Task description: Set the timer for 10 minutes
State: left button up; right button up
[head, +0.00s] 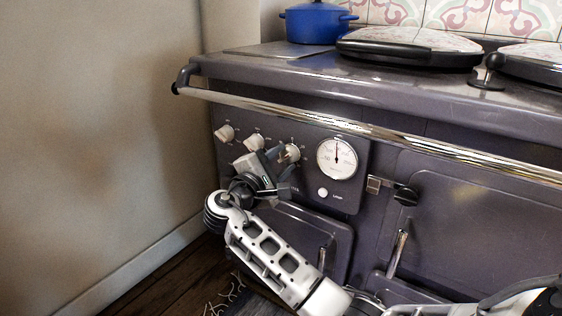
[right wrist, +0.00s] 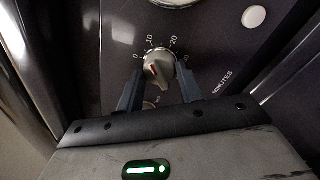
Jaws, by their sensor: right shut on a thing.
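The timer knob (head: 289,152) is on the dark stove's front panel, left of the round white gauge. In the right wrist view the knob (right wrist: 159,70) is round and metallic, with a red pointer mark and a printed scale showing 0, 10 and 20, beside the word MINUTES. The red mark points up and to the left, seemingly between 0 and 10; the exact reading is hard to tell. My right gripper (right wrist: 158,88) is shut on the knob, with one finger on each side. In the head view the gripper (head: 284,164) partly covers the panel. My left gripper is not in view.
Other knobs (head: 225,132) sit left of the timer. The gauge (head: 337,158) and a white button (head: 323,193) are to its right. A chrome rail (head: 350,125) runs above the panel. A blue pot (head: 316,22) stands on top. A wall (head: 100,130) is at left.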

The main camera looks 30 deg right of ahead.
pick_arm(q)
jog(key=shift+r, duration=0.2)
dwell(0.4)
pick_arm(e)
jog(key=o, duration=1)
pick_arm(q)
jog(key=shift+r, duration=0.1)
pick_arm(e)
jog(key=shift+a, duration=0.1)
jog(key=shift+s+a, duration=0.2)
jog(key=shift+a, duration=0.1)
pick_arm(q)
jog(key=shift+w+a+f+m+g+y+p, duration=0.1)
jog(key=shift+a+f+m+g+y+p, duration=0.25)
jog(key=shift+p, duration=0.7)
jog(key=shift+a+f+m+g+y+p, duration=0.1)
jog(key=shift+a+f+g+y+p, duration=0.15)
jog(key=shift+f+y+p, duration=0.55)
pick_arm(e)
jog(key=shift+v, duration=7.55)
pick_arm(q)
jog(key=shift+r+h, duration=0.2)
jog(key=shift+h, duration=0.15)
